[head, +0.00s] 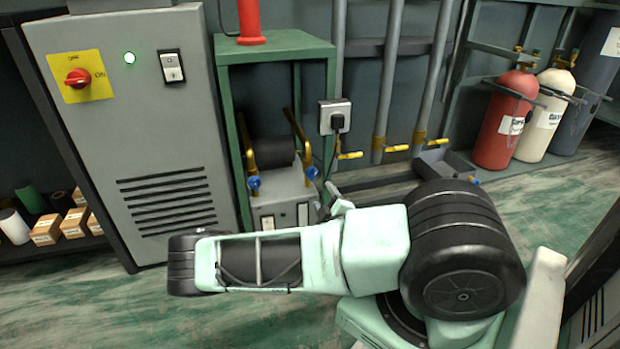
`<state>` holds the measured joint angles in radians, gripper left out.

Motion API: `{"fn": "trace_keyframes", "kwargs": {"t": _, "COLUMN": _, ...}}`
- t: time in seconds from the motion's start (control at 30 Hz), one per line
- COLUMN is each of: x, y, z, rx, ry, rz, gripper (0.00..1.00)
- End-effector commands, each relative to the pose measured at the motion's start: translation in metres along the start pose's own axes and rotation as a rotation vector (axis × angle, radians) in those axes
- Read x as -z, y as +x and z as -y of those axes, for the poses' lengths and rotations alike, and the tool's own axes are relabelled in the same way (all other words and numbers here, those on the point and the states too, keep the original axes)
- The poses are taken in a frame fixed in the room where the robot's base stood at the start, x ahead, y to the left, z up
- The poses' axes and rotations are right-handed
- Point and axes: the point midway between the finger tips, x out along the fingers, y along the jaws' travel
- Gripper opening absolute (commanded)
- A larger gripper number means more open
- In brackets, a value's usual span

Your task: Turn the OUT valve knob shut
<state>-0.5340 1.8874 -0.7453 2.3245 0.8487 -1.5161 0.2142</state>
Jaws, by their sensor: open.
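Two blue valve knobs sit on brass pipe fittings at the front of the green-framed unit, a left one (254,184) and a right one (312,173). Any IN or OUT marking is too small to read, so I cannot tell which is the OUT knob. My arm reaches across the front of the view and hides much of its own far end. What seems to be my gripper (337,197) shows in part above the arm, just below and right of the right knob. It is open; contact with the knob cannot be made out.
A grey cabinet (150,130) with a red switch (77,78) stands at the left. A socket with a plug (335,117) and yellow-handled pipes (397,149) are right of the unit. Gas cylinders (505,120) stand at the back right. Small boxes (73,223) lie at the lower left.

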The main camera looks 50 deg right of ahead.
Motion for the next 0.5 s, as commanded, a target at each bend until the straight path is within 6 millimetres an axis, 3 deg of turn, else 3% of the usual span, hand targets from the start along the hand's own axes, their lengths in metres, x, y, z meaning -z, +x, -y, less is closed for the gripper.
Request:
{"fn": "trace_keyframes", "kwargs": {"t": 0.3, "x": -0.001, "y": 0.068, "z": 0.002, "rx": -0.001, "ry": 0.001, "rz": -0.002, "gripper": 0.57}}
{"fn": "trace_keyframes", "kwargs": {"t": 0.5, "x": -0.001, "y": 0.103, "z": 0.003, "rx": 0.001, "ry": 0.001, "rz": -0.001, "gripper": 0.57}}
